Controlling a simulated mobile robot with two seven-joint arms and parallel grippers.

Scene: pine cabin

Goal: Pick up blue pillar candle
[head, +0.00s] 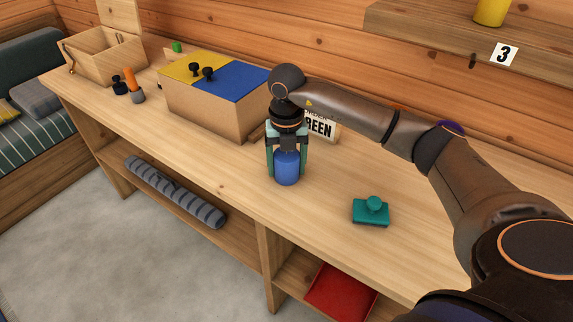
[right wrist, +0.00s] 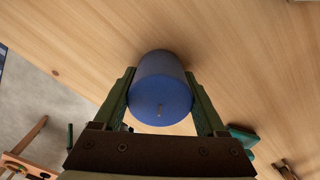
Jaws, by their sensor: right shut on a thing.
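The blue pillar candle (head: 287,168) is on or just above the wooden bench top in the middle of the head view. Whether its base touches the wood I cannot tell. My right gripper (head: 287,158) points down over it, with a finger on each side, shut on the candle. In the right wrist view the candle (right wrist: 161,88) sits between the two fingers (right wrist: 162,100), its wick end facing the camera. My left gripper is in neither view.
A teal block with a knob (head: 371,211) lies right of the candle. Behind stand a sign (head: 321,127) and a box with yellow and blue lids (head: 208,107). An open wooden box (head: 103,58) is at the far left. The bench's front edge is close to the candle.

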